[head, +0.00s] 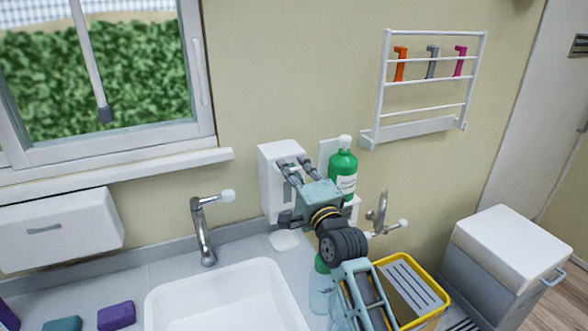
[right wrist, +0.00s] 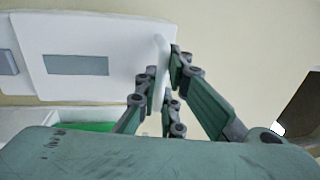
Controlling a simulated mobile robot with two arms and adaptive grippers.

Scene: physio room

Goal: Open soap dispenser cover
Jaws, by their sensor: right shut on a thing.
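The white soap dispenser (head: 270,190) is mounted on the wall to the right of the tap. In the right wrist view its white cover (right wrist: 95,35) fills the upper left, with a grey rectangular window. My right gripper (head: 291,168) is in front of the dispenser's right side. In the right wrist view, the gripper (right wrist: 165,75) is shut on a thin white piece at the right edge of the cover. The cover's swing, if any, is hard to tell. My left gripper is not in view.
A green pump bottle (head: 343,172) stands in a wall holder close to the right gripper. Below are a sink (head: 160,300), a tap (head: 204,235) and a yellow-rimmed crate (head: 440,300). A white rack (head: 425,126) hangs at the upper right.

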